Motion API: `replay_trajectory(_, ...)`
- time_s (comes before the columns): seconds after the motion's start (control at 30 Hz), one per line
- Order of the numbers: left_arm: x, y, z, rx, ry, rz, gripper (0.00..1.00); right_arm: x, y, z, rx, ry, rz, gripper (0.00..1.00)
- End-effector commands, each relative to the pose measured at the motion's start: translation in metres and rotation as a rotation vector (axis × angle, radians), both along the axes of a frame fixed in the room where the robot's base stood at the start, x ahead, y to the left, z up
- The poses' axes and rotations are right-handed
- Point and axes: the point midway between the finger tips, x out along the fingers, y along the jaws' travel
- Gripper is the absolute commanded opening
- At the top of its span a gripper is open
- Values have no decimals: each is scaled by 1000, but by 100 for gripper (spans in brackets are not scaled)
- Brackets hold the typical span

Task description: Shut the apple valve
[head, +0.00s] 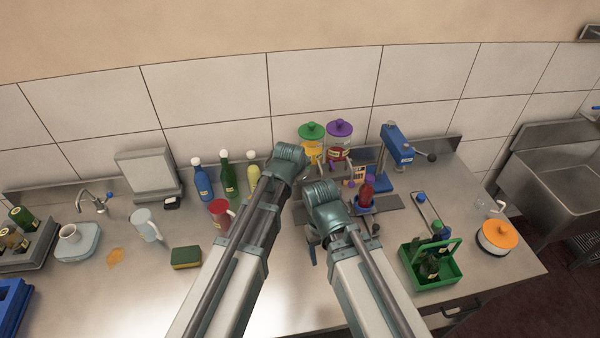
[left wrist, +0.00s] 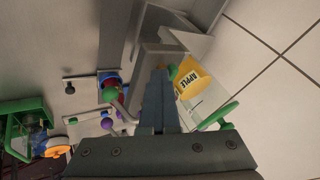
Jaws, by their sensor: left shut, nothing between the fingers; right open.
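The apple dispenser is a clear container with a green lid (head: 312,130) at the back of the counter. Its yellow APPLE label (left wrist: 193,80) shows in the left wrist view. A small green knob (left wrist: 172,72), apparently the apple valve's, sits right by the tip of my left gripper (left wrist: 160,72). The gripper is shut with nothing in it; whether it touches the knob I cannot tell. In the head view my left arm hides its fingers and the valve. My right gripper (head: 345,240) is open and empty above the counter, partly hidden by its own arm.
A purple-lidded dispenser (head: 340,128) stands just right of the apple one. A green carrier (head: 447,268) holds dark bottles at right.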

Motion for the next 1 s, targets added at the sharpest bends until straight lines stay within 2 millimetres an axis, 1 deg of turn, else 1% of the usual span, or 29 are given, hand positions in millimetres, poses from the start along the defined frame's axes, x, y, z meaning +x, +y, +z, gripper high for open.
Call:
replay_trajectory(0.03,8,-3,3,-1,-18,0,0,0,0,0,0,0,0,68)
replay_trajectory(0.23,8,-6,3,-2,-18,-1,0,0,0,0,0,0,0,68)
replay_trajectory(0.37,4,-7,3,-3,-17,-3,0,0,0,0,0,0,0,68)
replay_trajectory(0.47,-2,-6,3,-4,-16,-3,0,0,0,1,0,0,0,68)
replay_trajectory(0.57,-15,-4,3,-2,-13,-1,0,0,0,1,0,0,0,68)
replay_trajectory(0.7,-38,0,3,0,-6,5,0,0,0,2,0,0,0,68)
replay_trajectory(0.73,-42,2,7,1,-5,5,0,0,0,6,0,0,0,68)
replay_trajectory(0.8,-47,5,23,1,-5,7,0,0,0,23,0,0,0,68)
replay_trajectory(1.0,-68,16,53,3,-4,6,0,-1,0,53,-1,2,2,68)
